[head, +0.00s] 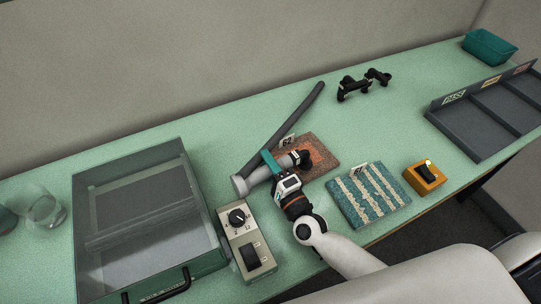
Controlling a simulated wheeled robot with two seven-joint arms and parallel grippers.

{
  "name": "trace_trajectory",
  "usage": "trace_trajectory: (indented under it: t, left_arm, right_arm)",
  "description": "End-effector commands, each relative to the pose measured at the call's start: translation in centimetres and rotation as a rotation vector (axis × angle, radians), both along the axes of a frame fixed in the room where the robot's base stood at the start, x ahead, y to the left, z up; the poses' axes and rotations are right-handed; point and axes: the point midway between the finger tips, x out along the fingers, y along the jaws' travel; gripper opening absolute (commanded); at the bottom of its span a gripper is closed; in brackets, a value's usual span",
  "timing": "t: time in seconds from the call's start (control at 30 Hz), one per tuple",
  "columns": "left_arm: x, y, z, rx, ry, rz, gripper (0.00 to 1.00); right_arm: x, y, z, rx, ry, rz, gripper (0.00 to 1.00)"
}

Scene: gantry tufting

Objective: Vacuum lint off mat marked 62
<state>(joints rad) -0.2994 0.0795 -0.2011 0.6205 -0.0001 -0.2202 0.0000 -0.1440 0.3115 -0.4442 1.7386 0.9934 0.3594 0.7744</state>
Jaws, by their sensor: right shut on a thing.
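The mat marked 62 (325,152) is a reddish-brown speckled mat on the green table, with its white number tag (287,141) at the far-left edge. My right gripper (272,166) is shut on a grey cylindrical vacuum tool (255,177) at the left side of this mat. A teal piece crosses the tool at the grip. The tool's black end (304,158) points right and is over the mat; I cannot tell whether it touches. A dark grey hose (290,115) runs behind the tool. Any lint is too small to make out. My left gripper is out of view.
A teal-and-white striped mat (368,196) with its own tag lies to the right, beside an orange switch box (424,179). A grey dial box (245,239) and a clear-lidded case (145,220) stand left. A labelled grey tray (490,115) is far right.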

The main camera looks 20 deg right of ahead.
Motion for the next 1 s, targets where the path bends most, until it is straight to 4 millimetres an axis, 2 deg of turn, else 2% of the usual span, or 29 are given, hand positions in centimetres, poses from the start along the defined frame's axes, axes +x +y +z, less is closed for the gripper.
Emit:
trace_trajectory:
  t: [0.1, 0.6, 1.0]
  left_arm:
    - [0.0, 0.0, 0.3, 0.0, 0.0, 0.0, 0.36]
    - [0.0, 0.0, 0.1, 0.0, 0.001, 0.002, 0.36]
    - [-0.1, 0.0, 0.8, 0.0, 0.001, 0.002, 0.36]
  right_arm:
    - [-0.7, 0.4, 0.2, 0.003, -0.001, 0.0, 0.05]
    - [1.7, 3.1, 0.2, 0.003, -0.002, 0.0, 0.05]
    - [-0.9, 4.4, 0.2, 0.003, -0.001, 0.0, 0.05]
